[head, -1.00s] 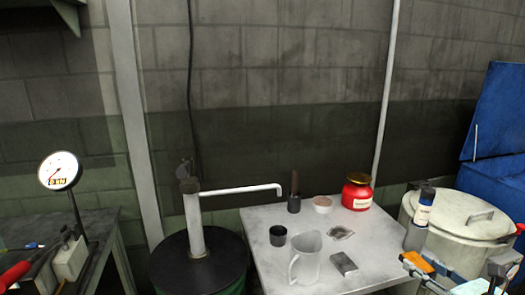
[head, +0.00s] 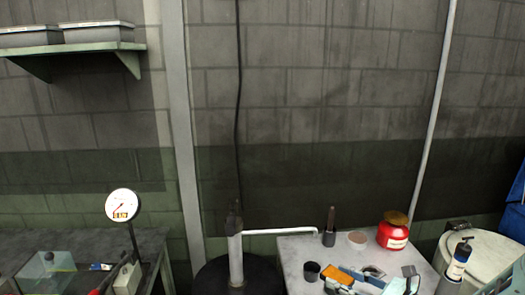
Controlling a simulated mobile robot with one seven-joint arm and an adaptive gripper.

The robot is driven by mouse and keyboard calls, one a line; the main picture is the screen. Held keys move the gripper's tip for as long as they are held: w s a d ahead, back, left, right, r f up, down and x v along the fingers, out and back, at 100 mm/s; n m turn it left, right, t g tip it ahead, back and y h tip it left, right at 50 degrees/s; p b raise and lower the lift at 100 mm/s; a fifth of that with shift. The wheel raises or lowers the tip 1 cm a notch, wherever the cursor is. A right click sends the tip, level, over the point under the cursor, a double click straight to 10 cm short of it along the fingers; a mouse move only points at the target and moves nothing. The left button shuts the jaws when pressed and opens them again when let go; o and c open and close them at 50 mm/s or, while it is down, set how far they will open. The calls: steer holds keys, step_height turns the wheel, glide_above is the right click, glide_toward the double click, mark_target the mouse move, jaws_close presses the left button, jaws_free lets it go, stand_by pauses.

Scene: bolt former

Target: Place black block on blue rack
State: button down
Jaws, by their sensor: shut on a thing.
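My gripper (head: 376,284) shows at the bottom edge of the head view, over the grey table (head: 297,250). I cannot pick out the black block for certain. A dark blue surface (head: 514,212) shows at the right edge, cut off by the frame; I cannot tell whether it is the blue rack.
On the table stand a dark cup (head: 311,271), a dark holder with a brown handle (head: 329,236), a pinkish bowl (head: 357,239) and a red jar (head: 393,232). A bottle (head: 459,261) stands by a pale lidded drum (head: 484,246). A dial gauge (head: 122,205) is at left.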

steer(key=s+a+n+g+y+p, duration=0.1)
steer(key=a+n+g+y+p, duration=0.1)
steer(key=a, duration=0.5)
steer(key=shift+a+f+p, duration=0.2)
steer(key=shift+a+p, duration=0.15)
steer(key=shift+p, duration=0.05)
